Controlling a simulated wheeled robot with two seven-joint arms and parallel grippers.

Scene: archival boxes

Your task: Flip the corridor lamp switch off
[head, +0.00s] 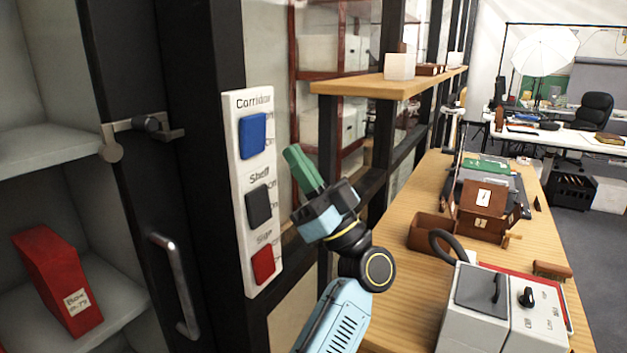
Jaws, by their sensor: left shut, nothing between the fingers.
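A white switch panel (241,106) is fixed upright on a dark post. Its top switch, under the word "Corridor", is a blue rocker (253,135). Below it are a black rocker (259,206) under "Shelf" and a red rocker (263,264) under "Sign". My left gripper (294,153) is shut and empty, its green fingers pointing up and left. In the picture its tips are just right of the panel, a little below the blue rocker's height. It seems apart from the panel. I cannot tell which way the blue rocker is tipped. My right gripper is not in view.
A cabinet with a metal handle (177,285) and a red box (57,280) on a shelf stands at the left. A wooden bench (405,287) at the right holds a wooden box (484,206) and a grey-white device (473,322). A wooden shelf (394,84) juts out above.

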